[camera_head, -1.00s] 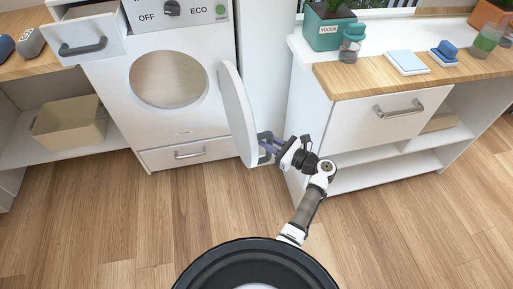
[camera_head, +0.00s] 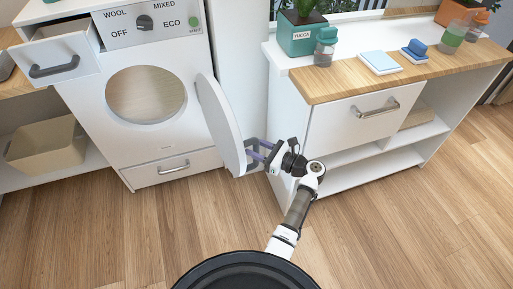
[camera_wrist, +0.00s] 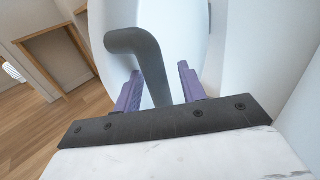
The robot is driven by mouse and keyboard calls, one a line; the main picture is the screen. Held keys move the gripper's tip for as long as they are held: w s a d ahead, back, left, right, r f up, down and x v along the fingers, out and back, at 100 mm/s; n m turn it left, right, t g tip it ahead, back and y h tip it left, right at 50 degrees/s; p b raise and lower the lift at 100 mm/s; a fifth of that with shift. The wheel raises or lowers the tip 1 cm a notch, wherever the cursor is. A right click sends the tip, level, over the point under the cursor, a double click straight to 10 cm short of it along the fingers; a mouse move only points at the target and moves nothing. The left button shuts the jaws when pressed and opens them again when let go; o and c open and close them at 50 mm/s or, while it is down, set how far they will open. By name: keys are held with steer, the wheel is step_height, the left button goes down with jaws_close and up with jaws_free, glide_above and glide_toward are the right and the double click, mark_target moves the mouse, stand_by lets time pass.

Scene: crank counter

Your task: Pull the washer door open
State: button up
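The white washer (camera_head: 110,135) stands at the left, with its round drum opening (camera_head: 146,94) uncovered. Its round white door (camera_head: 221,125) is swung out to the right, seen nearly edge-on. The grey door handle (camera_head: 250,162) is on the door's outer face. My gripper (camera_head: 259,152) is at this handle, right of the door. In the wrist view the handle (camera_wrist: 152,68) runs between the two purple fingers (camera_wrist: 160,84), with a visible gap at the right finger. The fingers are apart, around the handle and not clamped on it.
The washer's detergent drawer (camera_head: 55,62) is pulled out at upper left. A white counter with a wooden top (camera_head: 340,81) and a handled drawer (camera_head: 362,118) stands close to the right of my gripper. The wooden floor (camera_head: 120,235) in front is clear.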

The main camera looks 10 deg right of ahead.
steer(key=b+v, duration=0.2)
steer(key=v, duration=1.1)
steer(key=shift+s+d, duration=0.25)
steer(key=shift+d, duration=0.1)
